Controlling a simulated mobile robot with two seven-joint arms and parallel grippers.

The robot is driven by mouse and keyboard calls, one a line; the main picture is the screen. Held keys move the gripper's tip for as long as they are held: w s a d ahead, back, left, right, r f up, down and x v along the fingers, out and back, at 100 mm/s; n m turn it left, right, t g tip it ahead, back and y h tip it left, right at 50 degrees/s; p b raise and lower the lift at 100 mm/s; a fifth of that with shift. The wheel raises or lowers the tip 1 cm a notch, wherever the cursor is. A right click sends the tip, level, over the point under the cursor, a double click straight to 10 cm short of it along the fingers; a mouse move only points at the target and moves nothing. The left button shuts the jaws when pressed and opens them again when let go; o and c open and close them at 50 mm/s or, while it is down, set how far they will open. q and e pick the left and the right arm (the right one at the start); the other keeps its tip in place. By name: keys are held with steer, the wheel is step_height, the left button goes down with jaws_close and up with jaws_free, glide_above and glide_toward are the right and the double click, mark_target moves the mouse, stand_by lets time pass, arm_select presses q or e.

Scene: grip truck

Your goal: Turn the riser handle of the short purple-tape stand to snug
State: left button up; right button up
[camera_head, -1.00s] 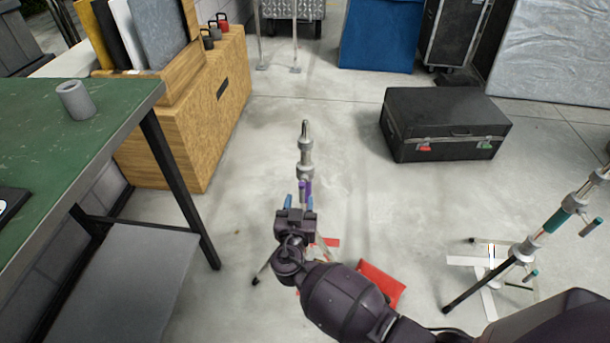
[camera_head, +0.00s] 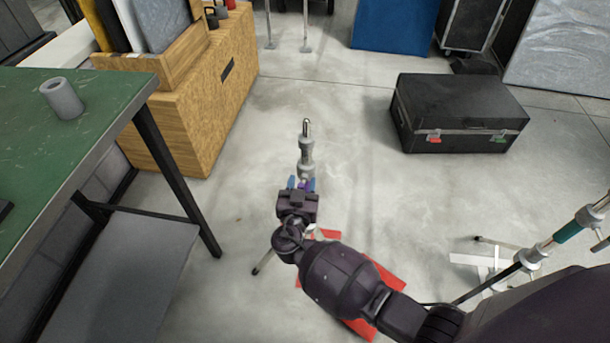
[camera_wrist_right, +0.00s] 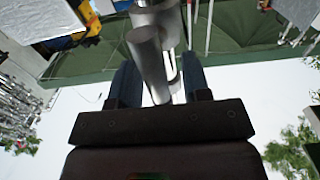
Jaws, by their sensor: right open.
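The short stand (camera_head: 306,150) shows its silver upper post and collar just beyond my right gripper (camera_head: 301,184), with a bit of purple tape (camera_head: 302,185) between the blue fingertips. My gripper and arm hide most of the lower stand. In the right wrist view, a grey cylindrical handle (camera_wrist_right: 147,58) stands out from the metal post (camera_wrist_right: 160,18) and lies between the two open fingers of my right gripper (camera_wrist_right: 158,82). I cannot tell whether either finger touches it. My left gripper is in neither view.
A green-topped table (camera_head: 100,95) with a grey cylinder (camera_head: 62,98) is at left, beside a wooden cabinet (camera_head: 215,95). A black case (camera_head: 460,110) lies at back right. A green-taped stand (camera_head: 566,232) is at right. Red pieces (camera_head: 385,268) lie on the floor under my arm.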

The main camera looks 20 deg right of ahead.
steer(key=shift+w+d, duration=0.1)
steer(key=shift+w, duration=0.1)
steer(key=shift+c, duration=0.2)
jaws_close()
